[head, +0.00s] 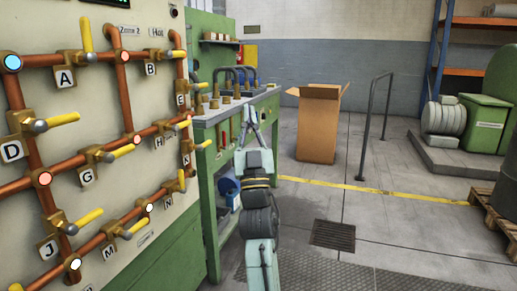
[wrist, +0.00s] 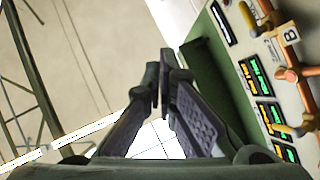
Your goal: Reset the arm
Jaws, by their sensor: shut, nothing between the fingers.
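My arm reaches forward from the bottom middle of the head view. My gripper (head: 250,113) is at its far end, small in the picture, in front of the green workbench. In the wrist view my gripper (wrist: 163,75) shows large, with its two dark fingers meeting at the tips. It is shut and holds nothing. The wrist view is tilted, with the valve panel (wrist: 285,65) at its right side and a pale wall behind the fingers.
The valve panel (head: 130,190) with copper pipes and yellow handles stands close on the left. The green workbench (head: 213,150) adjoins it. A cardboard box (head: 317,130) and a dark railing (head: 388,120) stand beyond. A pallet (head: 490,215) is at the right. The middle floor is clear.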

